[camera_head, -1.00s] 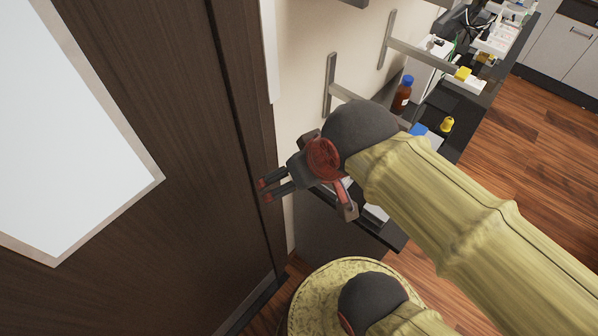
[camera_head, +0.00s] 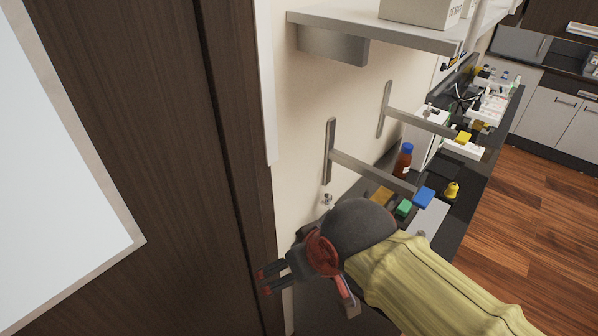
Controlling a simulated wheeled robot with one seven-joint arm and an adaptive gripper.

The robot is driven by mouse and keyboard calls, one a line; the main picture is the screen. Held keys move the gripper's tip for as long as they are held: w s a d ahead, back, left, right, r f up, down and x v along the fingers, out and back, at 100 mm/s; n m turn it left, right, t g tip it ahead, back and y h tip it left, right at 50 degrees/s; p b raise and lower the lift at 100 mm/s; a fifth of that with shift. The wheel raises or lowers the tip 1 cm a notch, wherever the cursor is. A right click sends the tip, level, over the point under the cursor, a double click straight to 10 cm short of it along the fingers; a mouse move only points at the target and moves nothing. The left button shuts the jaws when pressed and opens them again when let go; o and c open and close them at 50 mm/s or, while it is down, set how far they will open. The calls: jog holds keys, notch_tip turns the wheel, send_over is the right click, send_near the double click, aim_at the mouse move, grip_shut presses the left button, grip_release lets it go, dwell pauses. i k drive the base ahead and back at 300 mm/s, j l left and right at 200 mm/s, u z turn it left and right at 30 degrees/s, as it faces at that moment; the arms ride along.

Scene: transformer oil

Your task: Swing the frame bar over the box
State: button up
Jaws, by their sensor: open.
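Two grey metal bars stick out from upright brackets on the cream wall. The nearer bar (camera_head: 372,169) reaches right over the black counter, above several small coloured items. The farther bar (camera_head: 422,122) passes in front of a white box (camera_head: 428,142) on the counter. I cannot tell which bar or box the task means. My gripper (camera_head: 267,282) is at lower left of the bars, in front of the dark wooden door. Its red-tipped fingers point left, are apart and hold nothing. My forearm hides part of the counter.
A metal shelf (camera_head: 380,32) with a cardboard box (camera_head: 420,10) juts from the wall above the bars. A blue-capped brown bottle (camera_head: 403,161), a blue block (camera_head: 424,196) and a yellow item (camera_head: 452,190) stand on the counter (camera_head: 465,210). Wooden floor (camera_head: 530,220) lies open at right.

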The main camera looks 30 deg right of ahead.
aim_at(327, 197)
jog(key=k+j, duration=0.1)
jog(key=j, duration=0.3)
jog(key=k+j, duration=0.1)
jog(key=j, duration=0.35)
jog(key=k+j+z, duration=0.1)
jog(key=j, duration=0.3)
jog(key=k+j, duration=0.15)
jog(key=j, duration=0.25)
